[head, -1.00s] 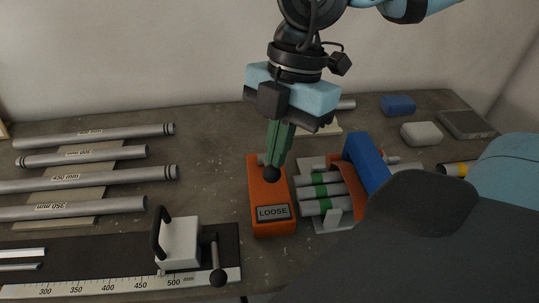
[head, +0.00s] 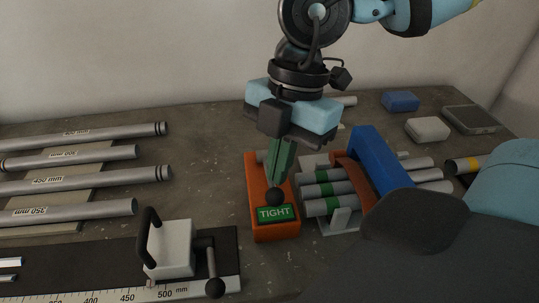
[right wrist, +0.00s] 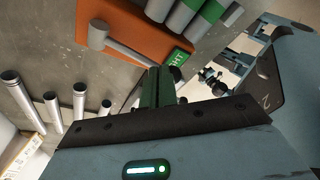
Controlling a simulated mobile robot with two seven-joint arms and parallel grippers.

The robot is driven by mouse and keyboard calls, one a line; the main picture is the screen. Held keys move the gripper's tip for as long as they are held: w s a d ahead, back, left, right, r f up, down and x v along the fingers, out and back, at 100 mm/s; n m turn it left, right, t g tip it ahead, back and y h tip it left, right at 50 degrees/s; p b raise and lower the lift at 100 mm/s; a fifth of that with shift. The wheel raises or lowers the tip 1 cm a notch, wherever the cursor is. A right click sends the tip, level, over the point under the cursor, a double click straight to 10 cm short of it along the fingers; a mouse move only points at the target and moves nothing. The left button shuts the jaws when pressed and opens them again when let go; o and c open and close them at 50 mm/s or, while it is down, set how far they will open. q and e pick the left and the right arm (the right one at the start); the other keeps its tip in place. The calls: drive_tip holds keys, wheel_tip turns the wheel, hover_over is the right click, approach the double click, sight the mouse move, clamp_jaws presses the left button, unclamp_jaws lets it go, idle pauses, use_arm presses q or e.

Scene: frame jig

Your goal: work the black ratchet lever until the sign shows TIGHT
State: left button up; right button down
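The orange ratchet block (head: 256,185) stands on the bench in the middle of the head view. Its sign (head: 275,214) is green and reads TIGHT. The lever's black ball knob (head: 275,197) is just behind the sign; its grey bar (right wrist: 125,52) shows in the right wrist view. My right gripper (head: 277,184) points down with its green fingers together, tips right at the knob. They look shut against the knob rather than around it. The fingers also show in the right wrist view (right wrist: 158,88). My left gripper is not in view.
Right of the block, several green-banded tubes (head: 323,190) lie in a holder beneath a blue bar (head: 368,160). Labelled grey tubes (head: 80,181) lie at left. A ruler stop with a black handle (head: 170,248) stands in front. Bare bench lies between the tubes and block.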

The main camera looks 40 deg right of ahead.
drive_tip(key=shift+d+r, duration=0.2)
drive_tip(key=shift+w+d+r+p, duration=0.15)
drive_tip(key=shift+d+r+p, duration=0.05)
drive_tip(key=shift+d, duration=0.5)
drive_tip(key=shift+w+d+r+p, duration=0.15)
drive_tip(key=shift+d+r+p, duration=0.05)
drive_tip(key=shift+d, duration=0.45)
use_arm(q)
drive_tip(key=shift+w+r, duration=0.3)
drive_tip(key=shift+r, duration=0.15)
use_arm(e)
drive_tip(key=shift+a, duration=0.1)
